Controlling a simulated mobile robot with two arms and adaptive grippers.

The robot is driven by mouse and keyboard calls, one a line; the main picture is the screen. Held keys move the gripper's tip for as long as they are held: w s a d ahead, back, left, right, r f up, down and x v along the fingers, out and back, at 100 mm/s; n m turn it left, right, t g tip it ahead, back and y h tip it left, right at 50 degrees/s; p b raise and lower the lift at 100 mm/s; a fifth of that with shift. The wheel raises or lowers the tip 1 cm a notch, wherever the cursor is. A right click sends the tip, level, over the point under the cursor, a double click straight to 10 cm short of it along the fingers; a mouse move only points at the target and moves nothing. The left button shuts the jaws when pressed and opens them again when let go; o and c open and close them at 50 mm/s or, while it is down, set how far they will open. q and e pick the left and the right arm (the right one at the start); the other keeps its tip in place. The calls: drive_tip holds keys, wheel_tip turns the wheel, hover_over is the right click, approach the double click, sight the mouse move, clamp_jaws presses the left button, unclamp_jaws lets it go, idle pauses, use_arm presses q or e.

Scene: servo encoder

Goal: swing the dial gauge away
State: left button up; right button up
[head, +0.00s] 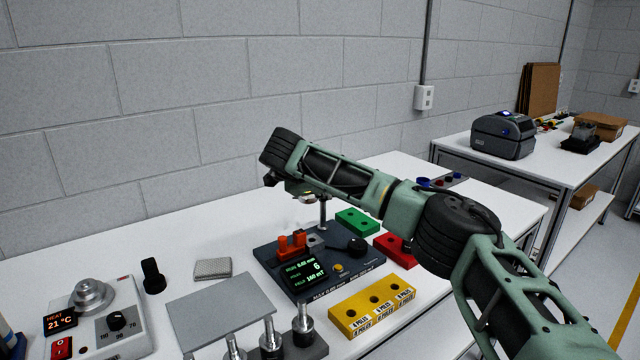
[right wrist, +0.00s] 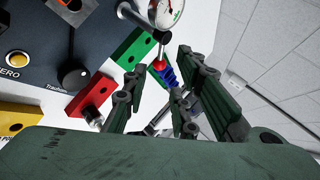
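The dial gauge (right wrist: 167,12) shows at the top edge of the right wrist view, with a round white face and a red needle. A thin stem runs from it toward a red tip (right wrist: 160,66). In the head view the gauge is mostly hidden behind my right arm; a metal post (head: 323,212) stands below it on the dark encoder fixture (head: 340,285). My right gripper (right wrist: 165,75) is open, its fingers on either side of the red tip in the picture; I cannot tell if it touches. It also shows in the head view (head: 302,188). My left gripper is out of view.
Green (head: 357,221), red (head: 394,249) and yellow (head: 372,308) blocks lie around the fixture. A heater unit (head: 102,318) and a black cylinder (head: 152,276) stand at left. A grey plate (head: 222,310) is in front. The wall is behind the table.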

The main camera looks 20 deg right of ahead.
drive_tip(key=v, duration=0.3)
drive_tip(key=shift+s+a+r, duration=0.2)
idle(0.3)
